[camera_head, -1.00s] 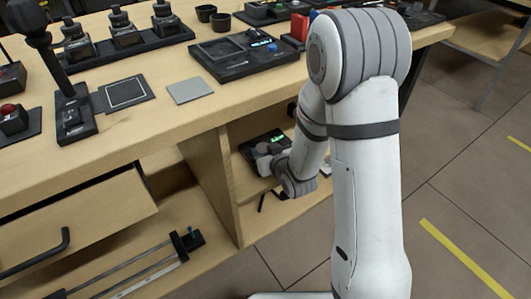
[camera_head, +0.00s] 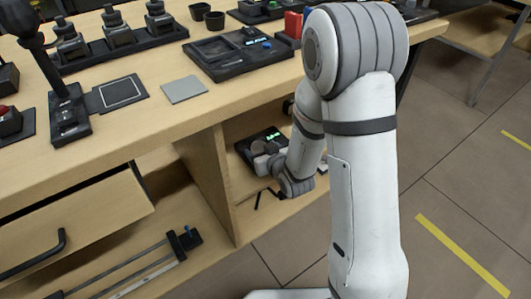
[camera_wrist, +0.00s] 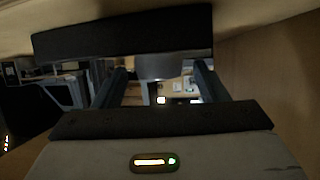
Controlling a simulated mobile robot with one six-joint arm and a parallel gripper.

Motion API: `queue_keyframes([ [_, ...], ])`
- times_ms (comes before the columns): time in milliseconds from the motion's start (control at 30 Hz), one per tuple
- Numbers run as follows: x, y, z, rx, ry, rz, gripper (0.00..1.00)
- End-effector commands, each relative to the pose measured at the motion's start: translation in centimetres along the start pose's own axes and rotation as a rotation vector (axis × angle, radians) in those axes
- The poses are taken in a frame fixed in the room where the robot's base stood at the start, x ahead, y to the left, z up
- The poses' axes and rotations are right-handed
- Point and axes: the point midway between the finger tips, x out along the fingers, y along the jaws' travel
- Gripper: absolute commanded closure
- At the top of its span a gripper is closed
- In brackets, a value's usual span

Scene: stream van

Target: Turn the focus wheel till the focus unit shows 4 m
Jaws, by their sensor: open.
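The focus unit (camera_head: 245,149) is a dark box with a small green lit display (camera_head: 272,137). It sits in the open shelf under the desk; the reading is too small to make out. My gripper (camera_head: 262,160) is at the unit's near side, partly hidden by my own wrist. In the wrist view my gripper (camera_wrist: 160,88) has two dark fingers standing apart. A long black bar (camera_wrist: 120,35), perhaps the unit's body, lies beyond them. A grey piece (camera_wrist: 165,67) shows between the fingers; I cannot tell whether it is the focus wheel or whether they touch it.
The wooden desk top (camera_head: 140,120) overhangs the shelf, and a wooden divider (camera_head: 208,180) stands at its left. A drawer (camera_head: 75,215) is open at the left. A black tray (camera_head: 240,55) and a grey pad (camera_head: 184,90) lie above.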

Motion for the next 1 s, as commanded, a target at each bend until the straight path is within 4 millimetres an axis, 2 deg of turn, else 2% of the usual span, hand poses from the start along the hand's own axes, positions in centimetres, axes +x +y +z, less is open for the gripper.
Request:
queue_keyframes([
  [100, -2.1, 0.0, -0.3, 0.001, -0.001, 0.001, 0.34],
  [467, -2.5, 0.1, -0.8, 0.001, -0.004, -0.003, 0.34],
  [1000, -4.5, 0.0, -0.4, 0.001, -0.003, 0.001, 0.34],
])
